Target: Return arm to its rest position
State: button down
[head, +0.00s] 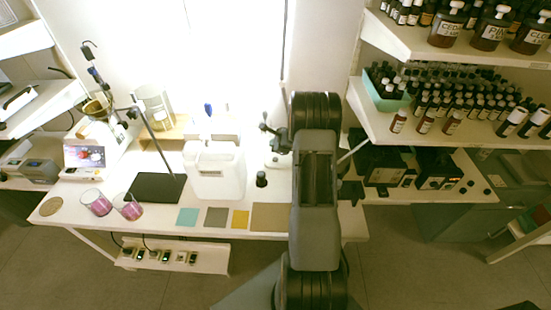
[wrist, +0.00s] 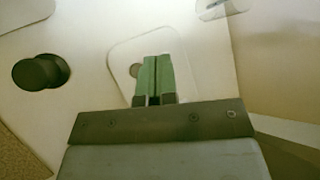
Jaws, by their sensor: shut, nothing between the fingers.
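My gripper (wrist: 154,66) shows in the wrist view as two green fingers pressed together with nothing between them. It is above a white surface, over a pale rounded plate (wrist: 190,45) with a round mark partly behind the fingers. In the head view my arm (head: 317,190) rises over the right part of the white bench (head: 340,229), and it hides the gripper there.
A short black cylinder (wrist: 34,73) stands left of the fingers. In the head view, a white jug (head: 215,172), two beakers with pink liquid (head: 96,203) and coloured mats (head: 240,219) are left of my arm. Bottle shelves (head: 440,128) and dark devices (head: 385,165) are right.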

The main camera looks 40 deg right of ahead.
dwell(0.3)
jog(key=shift+a+n, duration=0.3)
jog(key=s+a+r+n+g+y, duration=0.2)
jog(key=s+a+r+n+g, duration=0.1)
jog(key=s+a+n, duration=0.3)
jog(key=s+a+r+n+g+y, duration=0.2)
jog(key=s+a+r+n, duration=0.1)
jog(key=s+a+n, duration=0.4)
jog(key=s+a+r+n+h, duration=0.4)
jog(key=s+a+r+n, duration=0.8)
jog(key=r, duration=0.3)
jog(key=shift+s+a+r+h, duration=0.25)
jog(key=shift+s+a+h, duration=0.15)
jog(key=shift+s+a, duration=0.2)
